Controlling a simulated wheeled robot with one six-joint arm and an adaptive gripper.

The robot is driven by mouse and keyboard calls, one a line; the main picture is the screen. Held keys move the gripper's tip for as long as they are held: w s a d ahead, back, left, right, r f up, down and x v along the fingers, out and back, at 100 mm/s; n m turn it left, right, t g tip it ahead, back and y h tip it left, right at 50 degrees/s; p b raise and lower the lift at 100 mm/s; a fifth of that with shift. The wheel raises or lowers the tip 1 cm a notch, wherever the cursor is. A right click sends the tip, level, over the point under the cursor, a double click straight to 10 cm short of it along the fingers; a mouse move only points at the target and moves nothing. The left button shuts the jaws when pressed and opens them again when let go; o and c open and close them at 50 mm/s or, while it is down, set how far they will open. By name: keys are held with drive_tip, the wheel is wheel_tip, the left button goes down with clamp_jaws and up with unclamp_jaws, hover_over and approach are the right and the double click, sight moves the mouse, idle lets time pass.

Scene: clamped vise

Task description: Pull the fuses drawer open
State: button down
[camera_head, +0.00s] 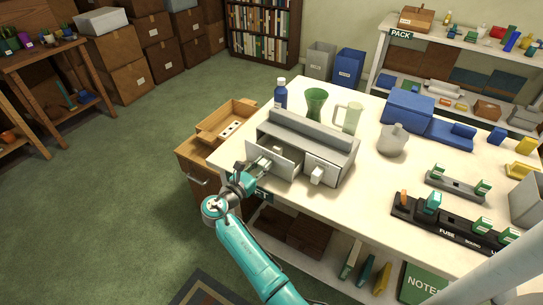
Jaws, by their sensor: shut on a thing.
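A grey cabinet (312,127) with two small drawers stands on the near left part of the white table. Its left drawer (285,166) stands partly out, with a gap showing behind its front. I cannot read any label that tells which drawer is the fuses drawer.
A blue bottle (281,95), a green vase (316,103) and a pale mug (348,118) stand behind the cabinet. A grey rounded vessel (393,140) is to its right. A wooden cabinet (196,174) with an open top drawer adjoins the table's left side. Bare tabletop (365,190) lies right of the cabinet.

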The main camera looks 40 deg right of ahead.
drive_tip(key=v, duration=0.4)
drive_tip(key=shift+s+a, duration=0.1)
drive_tip(key=c, duration=0.9)
unclamp_jaws()
drive_tip(key=v, duration=1.2)
